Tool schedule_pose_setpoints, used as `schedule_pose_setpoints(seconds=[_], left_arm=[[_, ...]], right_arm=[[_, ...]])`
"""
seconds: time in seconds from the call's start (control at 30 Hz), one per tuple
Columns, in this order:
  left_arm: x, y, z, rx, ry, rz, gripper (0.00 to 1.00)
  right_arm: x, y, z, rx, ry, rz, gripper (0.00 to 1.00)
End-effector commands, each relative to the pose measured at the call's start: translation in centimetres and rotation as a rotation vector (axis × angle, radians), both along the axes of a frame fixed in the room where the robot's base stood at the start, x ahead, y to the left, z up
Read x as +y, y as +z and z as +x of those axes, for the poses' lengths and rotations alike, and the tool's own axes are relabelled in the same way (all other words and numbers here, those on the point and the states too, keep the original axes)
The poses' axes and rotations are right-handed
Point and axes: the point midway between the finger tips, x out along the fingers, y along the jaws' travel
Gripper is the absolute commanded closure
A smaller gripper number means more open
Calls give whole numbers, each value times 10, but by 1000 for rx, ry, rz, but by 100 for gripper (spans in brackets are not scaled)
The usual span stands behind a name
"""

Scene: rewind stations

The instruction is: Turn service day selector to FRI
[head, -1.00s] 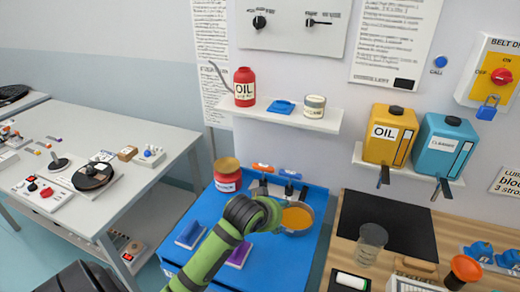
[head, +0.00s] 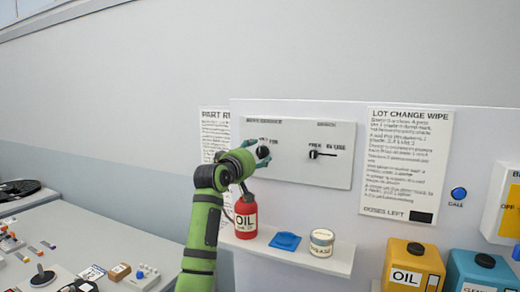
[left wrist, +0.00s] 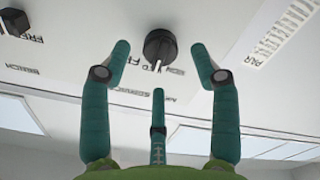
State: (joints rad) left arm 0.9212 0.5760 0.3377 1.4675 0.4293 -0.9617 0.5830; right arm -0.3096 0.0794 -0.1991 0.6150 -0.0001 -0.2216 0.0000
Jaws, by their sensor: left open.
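The selector panel (head: 330,160) is a white plate on the wall with two black selectors. The left selector knob (head: 262,152) is round and partly hidden by my left gripper (head: 257,153). In the left wrist view the same knob (left wrist: 160,45) shows between the fingertips of the left gripper (left wrist: 161,52), which is open, with a gap on both sides. A pale pointer mark on the knob faces the picture's bottom there. Lettering including "FRI" lies beside it, partly hidden and upside down. The right gripper is in neither current view.
A second selector (head: 314,154) sits on the panel's right half. Below, a shelf (head: 335,262) holds a red oil can (head: 246,217), a blue item (head: 285,241) and a tin (head: 321,242). A wipe notice (head: 405,165) hangs to the right.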

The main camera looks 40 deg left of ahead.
Motion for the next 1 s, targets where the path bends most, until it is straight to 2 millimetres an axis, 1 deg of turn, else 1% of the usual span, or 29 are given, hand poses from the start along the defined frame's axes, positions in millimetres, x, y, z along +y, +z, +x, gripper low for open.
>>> schedule_pose_setpoints(seconds=[0.03, 0.23, 0.4, 0.6, 0.67, 0.7, 0.73, 0.77, 1.0], left_arm=[[2, 4, 8, 3, -1, -3, 38], [7, 2, 25, 2, 0, 1, 38], [8, 0, 29, 1, 0, 3, 38], [8, -1, 29, 2, -1, 3, 38], [8, -1, 29, 2, -1, 3, 62], [8, -1, 29, 2, -1, 3, 78], [8, -1, 29, 2, -1, 3, 90], [8, -1, 29, 2, -1, 3, 94], [8, -2, 30, 5, -1, 7, 94]], right_arm=[[-1, 11, 0, 0, 1, -2, 100], [-2, 21, 4, -7, 2, -3, 100], [-2, 22, 11, -17, 2, -2, 100], [-1, 22, 12, -20, 2, -1, 100], [-1, 22, 12, -20, 2, -1, 100], [-1, 22, 12, -20, 2, -1, 100], [-1, 22, 12, -20, 3, -1, 100], [-1, 22, 12, -19, 3, 0, 100], [0, 21, 12, -19, 2, 1, 100]])
